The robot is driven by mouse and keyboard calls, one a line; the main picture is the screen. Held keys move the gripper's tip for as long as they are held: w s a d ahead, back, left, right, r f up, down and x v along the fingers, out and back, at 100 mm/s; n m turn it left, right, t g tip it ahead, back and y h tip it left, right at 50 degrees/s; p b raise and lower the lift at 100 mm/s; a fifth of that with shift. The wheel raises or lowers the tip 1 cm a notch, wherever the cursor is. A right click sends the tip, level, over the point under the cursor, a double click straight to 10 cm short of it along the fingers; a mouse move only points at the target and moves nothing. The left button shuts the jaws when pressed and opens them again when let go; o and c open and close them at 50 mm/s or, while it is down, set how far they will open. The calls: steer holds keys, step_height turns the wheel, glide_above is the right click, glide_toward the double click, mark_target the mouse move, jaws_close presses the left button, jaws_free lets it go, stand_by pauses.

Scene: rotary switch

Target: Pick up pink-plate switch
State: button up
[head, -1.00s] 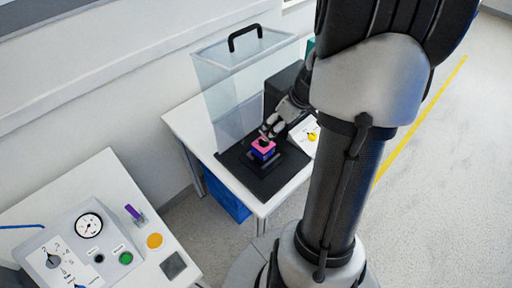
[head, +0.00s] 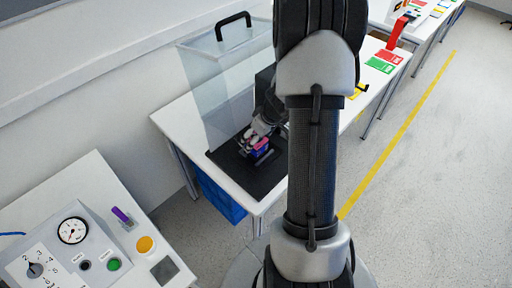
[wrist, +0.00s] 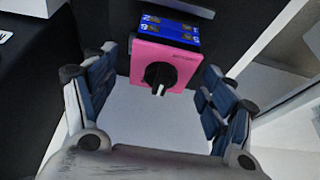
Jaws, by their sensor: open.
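The pink-plate switch (wrist: 166,52) has a square pink plate with a black rotary knob and a blue body behind it. In the wrist view it lies between the tips of my gripper (wrist: 158,88), whose two fingers are spread on either side. The knob points toward my palm. In the head view the switch (head: 262,145) sits on a dark mat, partly covered by my gripper (head: 257,139). I cannot tell whether the fingers touch it.
The black mat (head: 270,181) lies on a white table (head: 178,117). A clear case with a black handle (head: 233,22) stands behind the switch. A panel with a gauge (head: 73,230) stands on another table at lower left. A blue bin (head: 220,197) is under the table.

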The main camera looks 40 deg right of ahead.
steer(key=shift+f, duration=0.2)
steer(key=shift+c, duration=0.4)
steer(key=c, duration=1.2)
steer(key=shift+c, duration=0.5)
steer(key=shift+r, duration=0.15)
